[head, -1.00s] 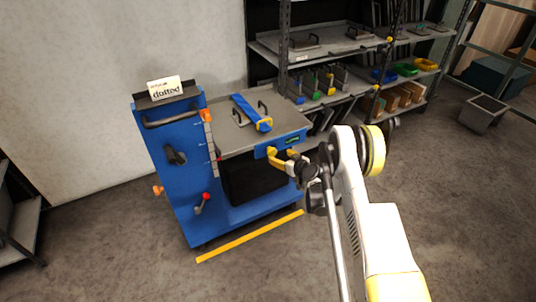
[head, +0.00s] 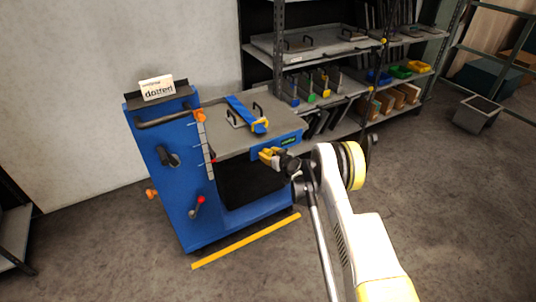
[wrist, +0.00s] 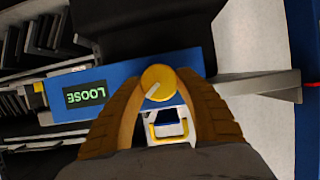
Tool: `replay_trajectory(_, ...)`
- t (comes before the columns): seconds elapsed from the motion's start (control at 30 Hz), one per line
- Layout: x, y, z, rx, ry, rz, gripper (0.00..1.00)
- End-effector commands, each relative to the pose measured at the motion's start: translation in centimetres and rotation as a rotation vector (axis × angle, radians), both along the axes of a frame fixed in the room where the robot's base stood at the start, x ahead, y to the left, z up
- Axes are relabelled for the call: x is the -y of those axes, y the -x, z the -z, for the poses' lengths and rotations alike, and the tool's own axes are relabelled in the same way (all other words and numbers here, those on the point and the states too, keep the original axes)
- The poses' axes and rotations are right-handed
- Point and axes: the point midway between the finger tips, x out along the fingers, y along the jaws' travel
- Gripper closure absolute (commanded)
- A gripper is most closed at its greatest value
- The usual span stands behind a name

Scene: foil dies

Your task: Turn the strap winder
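The strap winder (wrist: 158,82) is a round yellow knob with a white pointer mark on the blue front panel (wrist: 205,60) of the cart. Beside it, a small display (wrist: 85,95) reads LOOSE, upside down in the wrist view. My gripper (head: 264,155) is at this panel in the head view. In the wrist view my brown fingers (wrist: 158,84) flank the knob and appear to touch both sides. The blue strap (head: 243,112) with a yellow end lies over a plate with handles on the cart top. In the head view my gripper hides the knob.
The blue cart (head: 185,215) has a grey top (head: 285,125), a side post with a black knob (head: 168,158) and a red-tipped lever (head: 198,205). A shelf rack (head: 330,100) stands behind. A yellow floor line (head: 245,241) runs in front.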

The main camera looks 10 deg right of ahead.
Motion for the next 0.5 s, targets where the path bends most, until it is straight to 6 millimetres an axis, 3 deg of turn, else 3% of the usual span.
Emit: replay_trajectory(0.5,-0.08,0.03,0.01,0.034,0.101,0.0,0.9)
